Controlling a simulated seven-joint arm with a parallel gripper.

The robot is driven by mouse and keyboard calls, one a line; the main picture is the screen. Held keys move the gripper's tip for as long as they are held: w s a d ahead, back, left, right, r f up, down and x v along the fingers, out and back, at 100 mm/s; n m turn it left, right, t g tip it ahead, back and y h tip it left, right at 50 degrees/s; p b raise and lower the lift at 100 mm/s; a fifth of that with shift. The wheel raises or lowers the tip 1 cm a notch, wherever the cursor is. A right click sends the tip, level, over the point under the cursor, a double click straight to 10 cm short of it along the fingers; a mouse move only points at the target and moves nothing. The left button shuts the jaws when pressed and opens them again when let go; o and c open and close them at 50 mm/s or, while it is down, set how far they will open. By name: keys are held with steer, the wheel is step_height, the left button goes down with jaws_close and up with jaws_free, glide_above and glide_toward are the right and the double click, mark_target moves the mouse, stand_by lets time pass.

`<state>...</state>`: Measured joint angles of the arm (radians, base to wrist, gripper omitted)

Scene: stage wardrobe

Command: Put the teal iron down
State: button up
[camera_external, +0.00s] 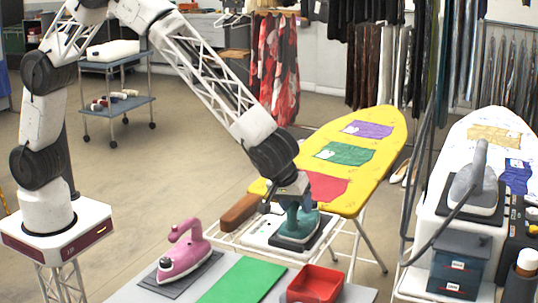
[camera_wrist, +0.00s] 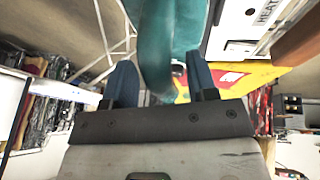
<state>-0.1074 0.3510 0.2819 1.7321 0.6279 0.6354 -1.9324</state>
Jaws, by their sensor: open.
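The teal iron (camera_external: 301,229) sits upright on a dark pad on the white rest (camera_external: 262,231) at the near end of the yellow ironing board. My gripper (camera_external: 292,201) is right above it, at its handle. In the wrist view, the teal handle (camera_wrist: 155,60) lies between the two spread fingers of my gripper (camera_wrist: 161,82), with gaps on both sides. The fingers are open. The iron's underside is hidden.
A pink iron (camera_external: 184,254) stands on a grey pad at the front left. A green cloth (camera_external: 243,281) and a red tray (camera_external: 315,285) lie beside it. The yellow board (camera_external: 380,135) holds coloured cloths. A grey iron (camera_external: 476,183) stands at the right.

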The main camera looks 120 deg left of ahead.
steer(key=v, duration=0.9)
steer(key=shift+r, duration=0.35)
steer(key=shift+d, duration=0.1)
steer(key=shift+s, duration=0.1)
steer(key=s+d+r+m+h, duration=0.1)
steer(key=s+d+r+m, duration=0.15)
steer(key=s+r, duration=0.4)
steer(key=s+d+r+m, duration=0.2)
steer(key=s+r+m, duration=0.1)
steer(key=s, duration=0.7)
steer(key=s+d+r+m+h, duration=0.15)
steer(key=s+r, duration=0.25)
steer(key=s, duration=0.4)
steer(key=s+d+m, duration=0.2)
steer(key=s+m, duration=0.1)
steer(key=s, duration=0.7)
steer(key=s+d+m+h, duration=0.1)
steer(key=s+m, duration=0.3)
steer(key=s, duration=0.5)
steer(key=s+d+m+h, duration=0.1)
steer(key=s+d+m, duration=0.2)
steer(key=s, duration=0.7)
steer(key=shift+s+r+m, duration=0.15)
steer(key=shift+s+m, duration=0.15)
steer(key=shift+m, duration=0.2)
steer(key=shift+o, duration=0.3)
steer(key=shift+w+d, duration=0.1)
